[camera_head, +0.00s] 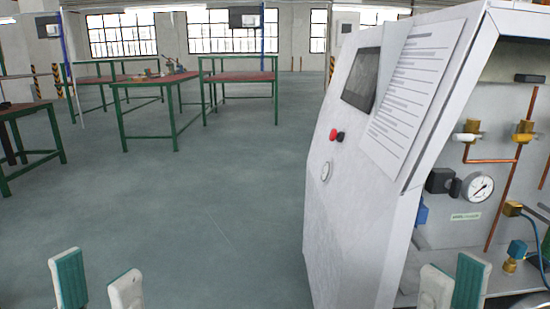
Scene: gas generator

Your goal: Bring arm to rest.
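My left gripper (97,284) is at the bottom left edge of the head view. Its two pale fingers with green pads stand apart with floor showing between them, and nothing is held. My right gripper (454,286) is at the bottom right, in front of the generator cabinet's lower part. Its green inner pad shows beside the other pale finger, so it looks open, with nothing visible between the fingers. Both arms are out of view below the frame. The white gas generator cabinet (345,220) fills the right side.
The cabinet has a dark screen (361,78), a red button (333,134) and a printed sheet (412,90). Its open side shows a gauge (477,187) and copper pipes (503,205). Green-framed tables (150,84) stand far back left. The grey floor (200,210) between is clear.

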